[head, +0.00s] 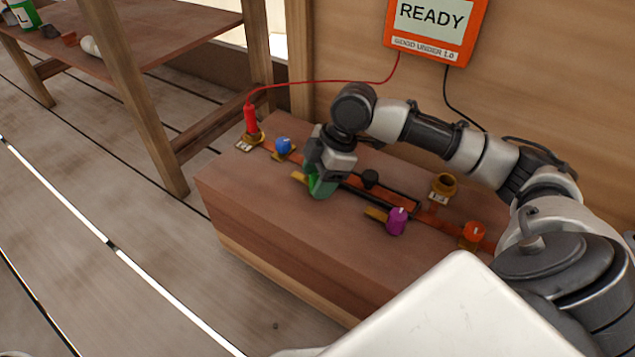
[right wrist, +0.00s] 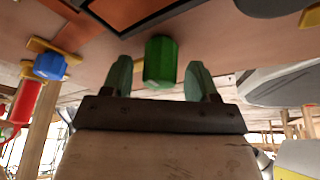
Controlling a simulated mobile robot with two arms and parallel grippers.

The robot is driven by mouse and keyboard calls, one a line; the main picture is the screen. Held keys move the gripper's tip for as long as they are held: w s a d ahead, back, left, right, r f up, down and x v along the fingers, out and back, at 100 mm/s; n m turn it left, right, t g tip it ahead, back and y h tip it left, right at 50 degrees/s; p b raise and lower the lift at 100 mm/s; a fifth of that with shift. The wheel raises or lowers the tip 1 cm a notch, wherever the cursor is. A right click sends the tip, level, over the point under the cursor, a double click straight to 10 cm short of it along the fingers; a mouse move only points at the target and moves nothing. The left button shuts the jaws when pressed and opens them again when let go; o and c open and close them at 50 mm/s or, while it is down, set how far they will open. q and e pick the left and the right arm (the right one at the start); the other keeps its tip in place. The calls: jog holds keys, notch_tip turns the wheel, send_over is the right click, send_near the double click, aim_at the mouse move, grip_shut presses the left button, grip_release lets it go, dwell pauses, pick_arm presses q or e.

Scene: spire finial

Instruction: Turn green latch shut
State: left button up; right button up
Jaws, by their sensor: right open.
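The green latch (right wrist: 161,62) is a faceted green knob. In the right wrist view it stands between the two fingers of my right gripper (right wrist: 160,80), with a gap on each side. In the head view the right gripper (head: 322,186) is low over the wooden box, and its fingers hide most of the green latch (head: 311,181). A brass bar (head: 299,177) shows just left of the fingers. The right gripper is open. My left gripper is in neither view.
A red plug (head: 250,120) has a cable to the orange meter (head: 433,30), which reads READY.

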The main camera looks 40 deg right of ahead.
jog(key=c, duration=0.9)
